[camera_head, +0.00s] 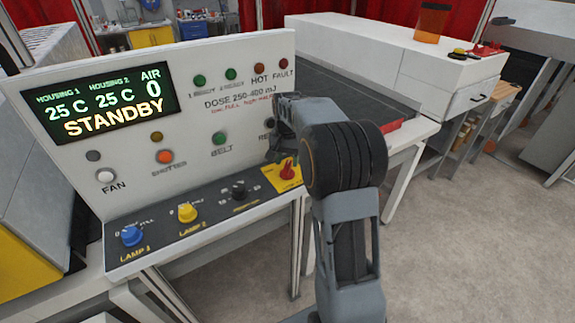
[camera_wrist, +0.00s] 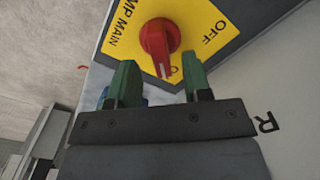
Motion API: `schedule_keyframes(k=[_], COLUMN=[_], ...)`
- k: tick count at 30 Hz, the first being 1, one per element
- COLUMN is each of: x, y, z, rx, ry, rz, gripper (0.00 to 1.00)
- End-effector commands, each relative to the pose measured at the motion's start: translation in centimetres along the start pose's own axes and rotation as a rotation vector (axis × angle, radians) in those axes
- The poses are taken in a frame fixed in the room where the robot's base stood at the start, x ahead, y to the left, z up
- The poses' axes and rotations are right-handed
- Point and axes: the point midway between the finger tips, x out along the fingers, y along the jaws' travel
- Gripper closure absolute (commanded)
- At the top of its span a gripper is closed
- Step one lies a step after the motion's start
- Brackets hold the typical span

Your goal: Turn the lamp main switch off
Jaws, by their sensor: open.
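The lamp main switch is a red rotary knob (camera_head: 288,169) on a yellow plate (camera_head: 297,184) at the right end of the sloped control panel. In the wrist view the red knob (camera_wrist: 156,38) has a white pointer line directed toward the gripper, at a partly hidden label starting with O. The word OFF stands to the right on the yellow plate (camera_wrist: 200,18). My gripper (camera_wrist: 160,62) is open, its two green fingers apart on either side of the knob's near end. Whether they touch it I cannot tell. In the head view my gripper (camera_head: 276,154) is mostly hidden by my arm.
Left along the panel are a black knob (camera_head: 239,189), a yellow lamp 2 knob (camera_head: 187,212) and a blue lamp 1 knob (camera_head: 131,235). The upright panel behind holds buttons and a display (camera_head: 100,105) reading STANDBY. Open floor lies at right.

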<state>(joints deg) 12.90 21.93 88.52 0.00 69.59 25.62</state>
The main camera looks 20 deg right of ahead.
Motion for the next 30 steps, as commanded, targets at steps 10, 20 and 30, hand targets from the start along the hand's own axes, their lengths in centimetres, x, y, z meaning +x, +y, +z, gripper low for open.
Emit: schedule_keyframes(k=[10, 20, 30], x=[2.7, 2.9, 2.9], y=[0.0, 0.0, 0.0], z=[0.0, 0.0, 0.0], rx=[-0.001, -0.001, -0.001], ry=[-0.001, 0.001, 0.001], rz=[0.000, 0.000, 0.000], gripper=[0.55, 0.56, 0.89])
